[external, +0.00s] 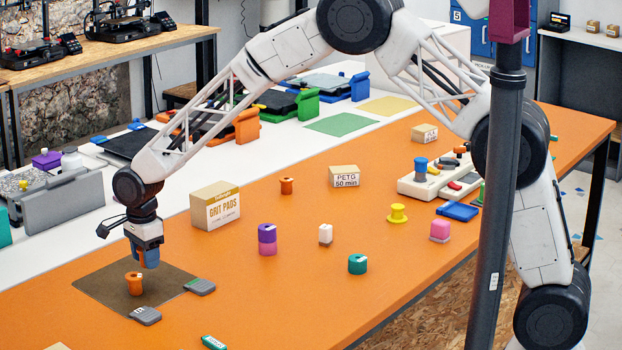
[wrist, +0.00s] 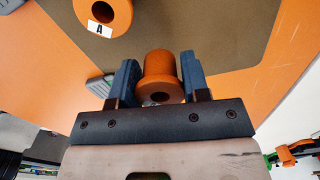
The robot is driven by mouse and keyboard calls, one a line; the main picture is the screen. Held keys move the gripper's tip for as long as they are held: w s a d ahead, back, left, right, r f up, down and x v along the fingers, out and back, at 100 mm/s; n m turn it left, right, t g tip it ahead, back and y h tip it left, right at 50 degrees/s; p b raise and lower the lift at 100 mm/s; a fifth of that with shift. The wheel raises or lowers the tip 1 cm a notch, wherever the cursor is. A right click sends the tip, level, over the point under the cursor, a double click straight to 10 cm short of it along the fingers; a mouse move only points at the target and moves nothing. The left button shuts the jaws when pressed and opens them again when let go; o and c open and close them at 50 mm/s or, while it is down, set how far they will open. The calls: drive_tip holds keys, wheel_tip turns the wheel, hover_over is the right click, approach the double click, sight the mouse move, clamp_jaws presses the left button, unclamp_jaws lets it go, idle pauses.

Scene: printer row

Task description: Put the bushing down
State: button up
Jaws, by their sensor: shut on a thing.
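An orange flanged bushing (wrist: 160,72) sits between the two blue fingers of my gripper (wrist: 162,80) in the wrist view. In the external view my gripper (external: 147,258) hangs over the far right part of a brown mat (external: 100,290); its fingers hide the held bushing there. The fingers are shut on the bushing, which appears held above the mat. A second orange bushing (external: 134,284) stands on the mat, just below and left of the fingers. In the wrist view this bushing (wrist: 112,14) bears a white label "A".
Grey clips (external: 145,315) (external: 200,287) lie at the mat's edges. A GRIT PADS box (external: 215,206) stands behind to the right. The orange table front is mostly clear.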

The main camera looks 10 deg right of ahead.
sight(146, 279)
drive_tip(key=shift+w+a, duration=0.15)
drive_tip(key=shift+a, duration=0.15)
drive_tip(key=shift+f, duration=1.75)
drive_tip(key=shift+f, duration=0.1)
drive_tip(key=o, duration=0.9)
wheel_tip(146, 279, up, 12)
drive_tip(key=shift+r, duration=0.1)
drive_tip(key=shift+d, duration=0.1)
idle(0.4)
